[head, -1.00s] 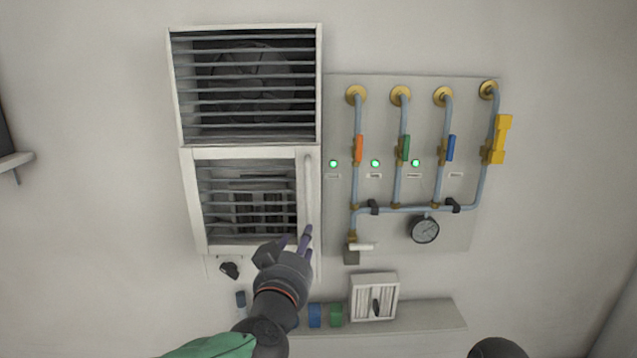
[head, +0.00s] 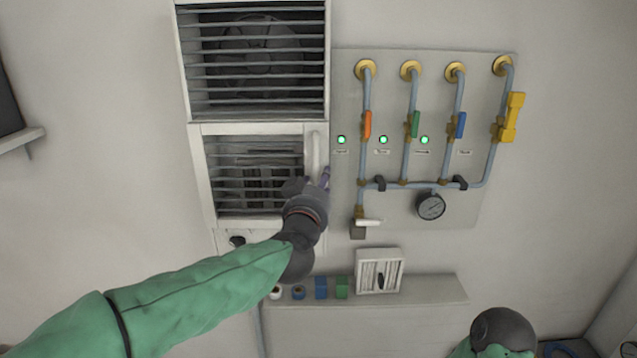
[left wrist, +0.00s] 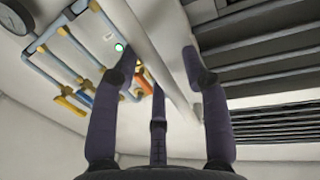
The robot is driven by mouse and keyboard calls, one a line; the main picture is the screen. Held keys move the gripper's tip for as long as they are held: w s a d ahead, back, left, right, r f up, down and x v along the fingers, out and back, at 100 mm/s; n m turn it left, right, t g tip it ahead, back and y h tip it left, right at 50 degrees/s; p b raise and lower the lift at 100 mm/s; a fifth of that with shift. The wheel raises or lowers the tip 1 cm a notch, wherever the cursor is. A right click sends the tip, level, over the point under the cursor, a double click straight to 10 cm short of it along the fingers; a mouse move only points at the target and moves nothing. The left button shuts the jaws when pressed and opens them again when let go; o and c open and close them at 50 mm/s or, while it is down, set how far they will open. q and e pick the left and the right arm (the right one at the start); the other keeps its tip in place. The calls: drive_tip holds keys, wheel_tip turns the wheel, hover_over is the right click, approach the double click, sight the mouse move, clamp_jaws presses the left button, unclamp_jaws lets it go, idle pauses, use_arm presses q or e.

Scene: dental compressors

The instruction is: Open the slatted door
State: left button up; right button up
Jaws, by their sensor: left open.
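The slatted door (head: 259,176) is the lower white-framed panel under a larger louvred grille in the head view. It looks shut, flush with its frame. A long white upright handle (head: 315,152) runs along its right side. My left gripper (head: 311,183) is open at the handle's lower part and hides that end. In the left wrist view the open fingers (left wrist: 160,60) sit on both sides of the white handle bar (left wrist: 160,50), with the dark slats (left wrist: 265,50) to the right. Contact cannot be told.
The upper grille (head: 255,65) covers a fan. To the right, a pipe panel (head: 400,215) carries coloured valve levers, green lamps and a gauge (head: 431,207). Below, a shelf (head: 430,289) holds a small white slatted box (head: 379,271) and several coloured items.

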use_arm(q)
drive_tip(key=shift+w, duration=0.1)
clamp_jaws()
idle(0.3)
